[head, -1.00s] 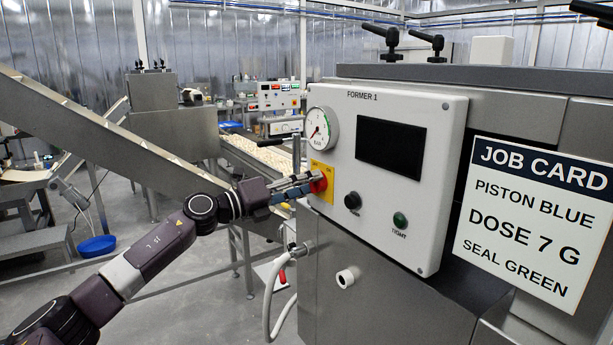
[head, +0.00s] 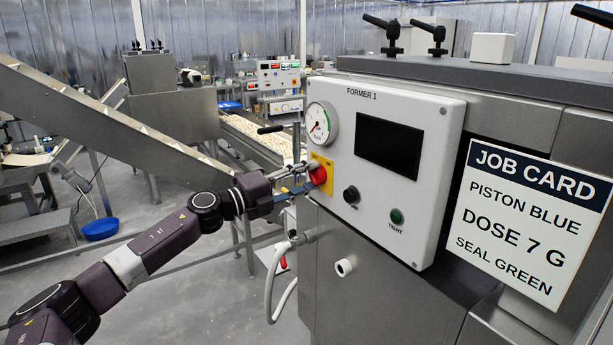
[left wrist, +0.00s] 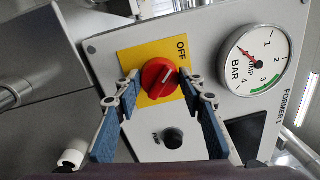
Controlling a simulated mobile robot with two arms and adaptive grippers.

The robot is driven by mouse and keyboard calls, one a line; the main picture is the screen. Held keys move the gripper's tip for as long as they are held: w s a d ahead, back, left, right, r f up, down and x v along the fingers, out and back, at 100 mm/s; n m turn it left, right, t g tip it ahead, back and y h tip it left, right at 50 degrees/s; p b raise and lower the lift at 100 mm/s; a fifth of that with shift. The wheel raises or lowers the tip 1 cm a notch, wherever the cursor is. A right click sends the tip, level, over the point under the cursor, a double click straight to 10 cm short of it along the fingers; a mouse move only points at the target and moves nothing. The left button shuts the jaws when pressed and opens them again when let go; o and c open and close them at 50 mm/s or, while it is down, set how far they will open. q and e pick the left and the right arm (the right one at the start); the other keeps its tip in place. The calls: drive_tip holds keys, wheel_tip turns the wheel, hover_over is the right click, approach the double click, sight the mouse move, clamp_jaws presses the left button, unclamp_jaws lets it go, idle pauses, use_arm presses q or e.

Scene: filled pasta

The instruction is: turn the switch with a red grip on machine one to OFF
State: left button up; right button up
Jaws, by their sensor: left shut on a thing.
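Machine one is the steel machine with a white panel (head: 432,120) marked FORMER 1. Its switch has a round red grip (head: 318,175) on a yellow plate (head: 325,161), below the pressure gauge. The word OFF (left wrist: 182,48) is printed on the yellow plate, up and right of the grip. My left gripper (head: 309,181) is shut on the red grip, one finger on each side. My right gripper is not in view.
The gauge (head: 321,124), a black knob (head: 351,194) and a green button (head: 396,216) are close by on the panel. A white hose (head: 272,290) hangs below. A sloping conveyor (head: 110,125) stands left, and a job card (head: 530,218) is on the right.

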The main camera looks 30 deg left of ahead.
use_arm(q)
drive_tip(key=shift+r, duration=0.1)
drive_tip(key=o, duration=1.2)
drive_tip(key=shift+w+d, duration=0.1)
drive_tip(key=shift+w, duration=0.05)
drive_tip(key=shift+c, duration=0.2)
drive_tip(key=v, duration=1.2)
